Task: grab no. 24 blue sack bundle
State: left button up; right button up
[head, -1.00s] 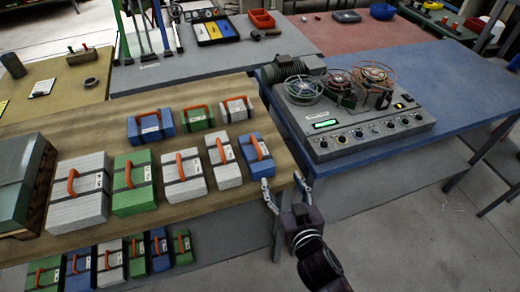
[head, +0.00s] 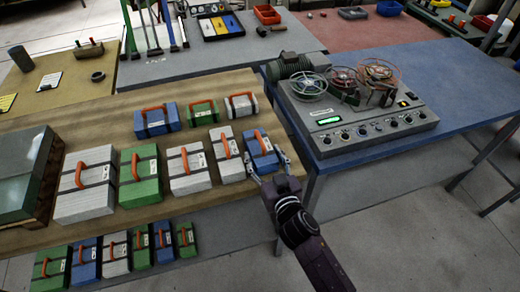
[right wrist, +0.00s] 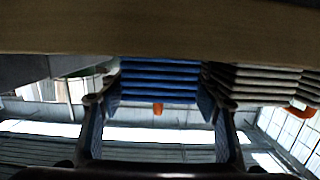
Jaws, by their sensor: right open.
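A blue sack bundle (head: 262,146) with an orange handle and a white label stands at the right end of the front row on the wooden table (head: 226,196). The label number is too small to read. My right gripper (head: 267,164) is open at the near side of this bundle, one finger towards each side. In the right wrist view, the layered blue bundle (right wrist: 160,80) shows between the two open fingers (right wrist: 160,112); I cannot tell whether they touch it. Another blue bundle (head: 152,122) stands in the back row. My left gripper is out of view.
A white bundle (head: 228,167) stands close left of the blue one; further white and green bundles (head: 140,186) fill the row. More bundles (head: 115,262) lie on a lower shelf. A reel machine (head: 365,120) stands on the blue table at right.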

aim_at(260, 148)
jog(key=shift+x, duration=1.95)
jog(key=shift+c, duration=0.2)
jog(key=c, duration=0.9)
jog(key=shift+o, duration=0.2)
jog(key=shift+r, duration=0.15)
